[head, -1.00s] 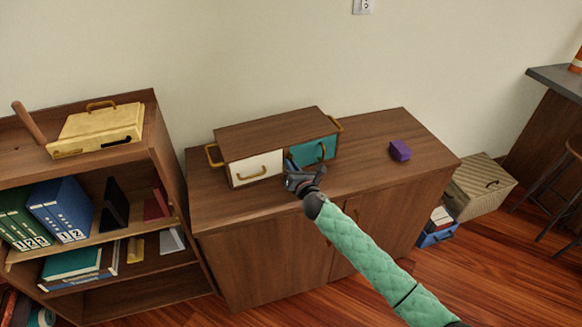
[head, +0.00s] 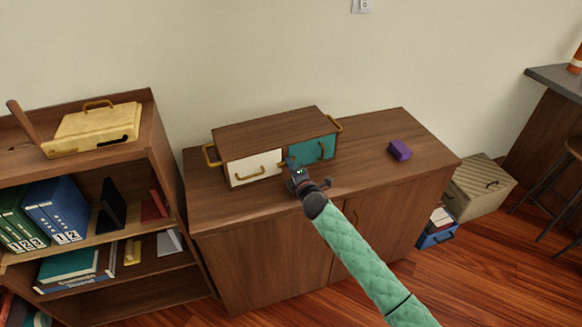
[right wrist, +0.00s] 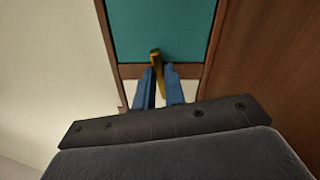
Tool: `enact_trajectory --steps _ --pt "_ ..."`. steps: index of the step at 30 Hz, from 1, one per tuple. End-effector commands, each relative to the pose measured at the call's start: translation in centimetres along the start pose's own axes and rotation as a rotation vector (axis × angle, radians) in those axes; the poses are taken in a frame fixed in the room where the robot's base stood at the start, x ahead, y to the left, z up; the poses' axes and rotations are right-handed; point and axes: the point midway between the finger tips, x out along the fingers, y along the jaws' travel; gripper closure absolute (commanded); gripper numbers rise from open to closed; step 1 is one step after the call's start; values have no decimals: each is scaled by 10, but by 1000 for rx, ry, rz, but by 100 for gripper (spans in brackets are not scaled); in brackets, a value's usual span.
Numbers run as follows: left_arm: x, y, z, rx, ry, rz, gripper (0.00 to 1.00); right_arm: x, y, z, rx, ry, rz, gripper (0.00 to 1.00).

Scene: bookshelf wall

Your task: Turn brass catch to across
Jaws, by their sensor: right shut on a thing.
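The brass catch (right wrist: 156,66) sits on the wooden strip between the teal drawer front (head: 312,151) and the white drawer front (head: 254,168). In the right wrist view it runs across that strip, from the teal edge toward the white side, slightly tilted. A bit of it shows in the head view (head: 282,165). My right gripper (right wrist: 159,74) has its blue fingers closed around the catch, one on each side; they hide part of it. In the head view the right gripper (head: 290,163) is in front of the cabinet's middle. My left gripper is not in view.
The small drawer cabinet (head: 270,131) stands on a wooden sideboard (head: 366,160), with brass handles on its fronts and sides. A purple block (head: 400,150) lies to the right. A bookshelf (head: 168,180) stands left. The sideboard top right of the cabinet is mostly clear.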

Motion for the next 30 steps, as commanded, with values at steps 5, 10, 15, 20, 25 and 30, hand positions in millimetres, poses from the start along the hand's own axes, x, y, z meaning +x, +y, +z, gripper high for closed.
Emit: enact_trajectory --steps 5,10,15,20,25,30 --pt "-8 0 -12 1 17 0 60 0 -2 0 113 0 -1 100" --pt "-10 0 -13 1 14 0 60 0 -2 0 186 0 -1 100" --pt "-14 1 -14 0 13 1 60 0 -3 0 225 0 -1 100" --pt "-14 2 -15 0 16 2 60 0 -3 0 240 0 -1 100" --pt "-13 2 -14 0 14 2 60 0 -3 0 241 0 -2 100" --pt "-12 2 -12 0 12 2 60 0 -3 0 240 0 -2 100"
